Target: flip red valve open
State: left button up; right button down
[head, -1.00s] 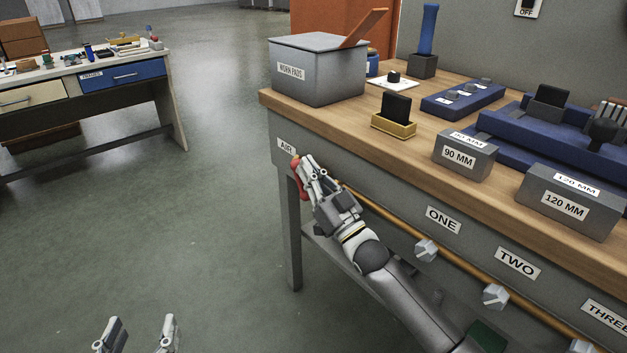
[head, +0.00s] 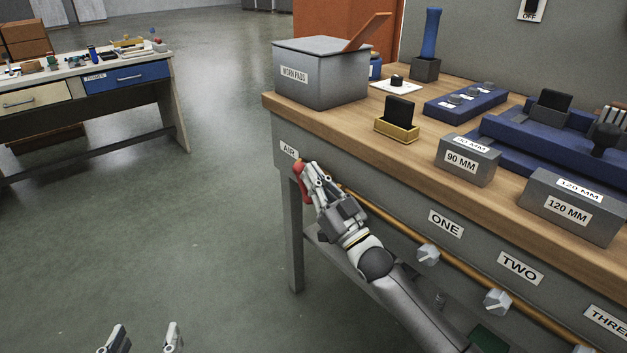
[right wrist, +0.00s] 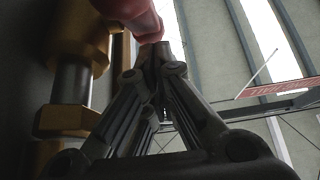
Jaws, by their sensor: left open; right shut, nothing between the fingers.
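The red valve handle (head: 299,172) is at the left end of the brass pipe (head: 400,232) on the bench front, below the AIR label (head: 289,149). My right gripper (head: 312,168) is shut and empty, with its fingertips at the handle, partly hiding it. In the right wrist view the blurred red handle (right wrist: 128,14) is just above the shut fingertips (right wrist: 152,50), seemingly touching them. A brass fitting (right wrist: 72,28) is beside it on the left. The handle's full angle is hard to tell. My left gripper (head: 144,338) is open and empty over the floor at the bottom left.
The wooden bench (head: 355,127) holds a grey WORN PADS box (head: 318,88), a brass tray (head: 396,130) and grey 90 MM (head: 467,163) and 120 MM blocks (head: 570,210). Grey knobs (head: 428,254) line the pipe.

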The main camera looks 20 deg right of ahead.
jog(key=v, duration=1.1)
jog(key=shift+s, duration=0.1)
